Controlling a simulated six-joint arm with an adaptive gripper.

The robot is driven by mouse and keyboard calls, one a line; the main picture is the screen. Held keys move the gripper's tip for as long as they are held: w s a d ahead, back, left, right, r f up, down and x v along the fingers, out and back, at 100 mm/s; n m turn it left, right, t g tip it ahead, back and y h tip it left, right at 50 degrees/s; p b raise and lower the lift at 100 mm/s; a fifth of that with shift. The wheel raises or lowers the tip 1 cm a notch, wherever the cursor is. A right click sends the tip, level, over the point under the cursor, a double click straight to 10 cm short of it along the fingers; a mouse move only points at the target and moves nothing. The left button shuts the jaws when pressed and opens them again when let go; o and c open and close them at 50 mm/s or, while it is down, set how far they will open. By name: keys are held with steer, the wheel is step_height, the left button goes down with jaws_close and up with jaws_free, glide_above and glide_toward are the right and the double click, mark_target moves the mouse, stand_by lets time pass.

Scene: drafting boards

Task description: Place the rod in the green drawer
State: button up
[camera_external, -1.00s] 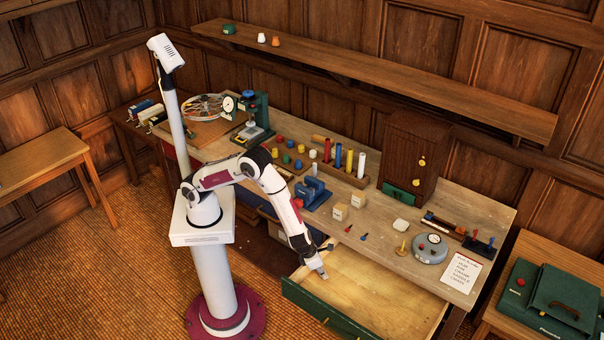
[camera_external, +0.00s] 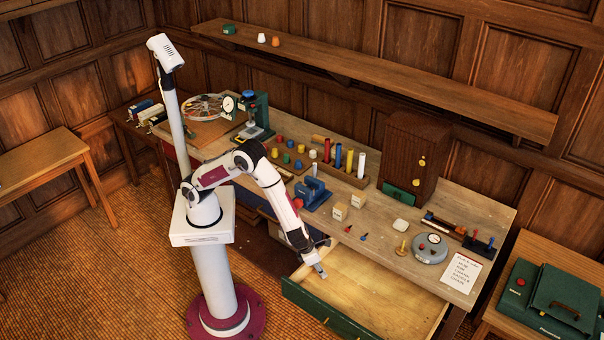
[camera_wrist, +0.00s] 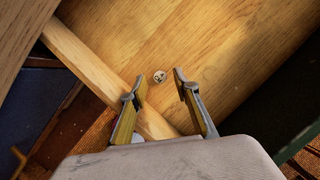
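The green drawer (camera_external: 330,312) is pulled open at the front of the bench, with a green front and a bare wooden floor (camera_external: 385,300). My gripper (camera_external: 321,273) is over its left part, pointing down. In the wrist view my gripper (camera_wrist: 159,75) is open, its fingers apart above the drawer floor. A small pale round thing with dark marks (camera_wrist: 159,77) shows between the fingertips with gaps on both sides; I cannot tell whether it is the rod seen end-on. Several coloured rods, such as a yellow one (camera_external: 349,162), stand in a wooden rack on the bench.
Wooden blocks (camera_external: 340,211), a round grey gauge (camera_external: 430,249) and a paper list (camera_external: 462,272) lie near the drawer on the benchtop. The drawer's wooden side wall (camera_wrist: 85,60) is close to my left finger.

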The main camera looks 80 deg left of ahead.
steer(key=v, duration=0.9)
steer(key=shift+r, duration=0.1)
stand_by(0.6)
steer(key=s+a+r+n, duration=0.3)
steer(key=a+r+n, duration=0.5)
steer(key=a+r, duration=0.1)
steer(key=s+a+r+n, duration=0.3)
steer(key=a+r+n, duration=0.6)
steer(key=a, duration=0.1)
steer(key=s+a+r+n, duration=0.3)
steer(key=s+a+n, duration=0.1)
steer(key=s+n, duration=0.4)
steer(key=s+a+r+n+t, duration=0.1)
steer(key=s+a+r+n, duration=0.2)
steer(key=s+n, duration=0.6)
steer(key=shift+a+h, duration=0.3)
steer(key=shift+a, duration=0.55)
